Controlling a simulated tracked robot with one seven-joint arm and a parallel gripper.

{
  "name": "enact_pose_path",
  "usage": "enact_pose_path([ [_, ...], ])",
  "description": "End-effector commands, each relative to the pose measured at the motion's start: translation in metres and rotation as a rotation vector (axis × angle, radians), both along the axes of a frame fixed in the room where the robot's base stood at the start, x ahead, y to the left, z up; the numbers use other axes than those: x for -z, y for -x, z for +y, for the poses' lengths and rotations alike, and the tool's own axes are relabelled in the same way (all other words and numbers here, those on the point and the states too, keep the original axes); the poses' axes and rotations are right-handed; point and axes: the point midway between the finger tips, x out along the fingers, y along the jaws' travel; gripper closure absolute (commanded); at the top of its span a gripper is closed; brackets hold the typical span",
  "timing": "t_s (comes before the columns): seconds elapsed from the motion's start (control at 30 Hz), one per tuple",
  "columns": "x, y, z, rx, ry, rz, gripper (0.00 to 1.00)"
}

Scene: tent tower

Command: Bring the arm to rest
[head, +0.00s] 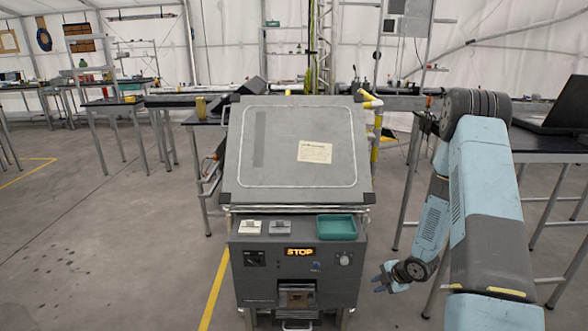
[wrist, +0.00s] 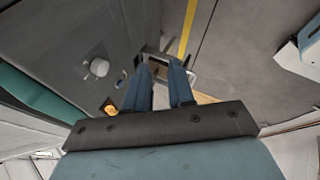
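My arm (head: 485,200) rises at the right of the head view, bends at a dark upper joint and comes down to my gripper (head: 381,283). The gripper hangs low, just right of the grey cabinet's front, with a visible gap to it. In the wrist view, my gripper (wrist: 160,72) shows two blue fingers standing apart with nothing held between them. The floor and part of the cabinet front show beyond the fingertips.
The grey cabinet (head: 295,155) carries a lit STOP display (head: 300,251), a teal tray (head: 337,227) and a lower opening (head: 297,296). A dark table (head: 555,143) with a laptop-like object stands right, behind my arm. Open floor (head: 110,230) lies left.

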Motion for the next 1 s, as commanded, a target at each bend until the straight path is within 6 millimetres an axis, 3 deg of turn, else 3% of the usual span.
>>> enact_pose_path([
  [0.03,-0.018,-0.007,-0.004,0.032,0.022,-0.002,0.77],
  [0.2,-0.069,-0.022,-0.018,0.166,0.081,0.009,0.77],
  [0.47,-0.151,-0.029,-0.032,0.388,0.133,0.012,0.77],
  [0.77,-0.245,-0.015,-0.038,0.654,0.134,0.008,0.77],
  [1.0,-0.315,0.012,-0.035,0.868,0.091,0.007,0.77],
])
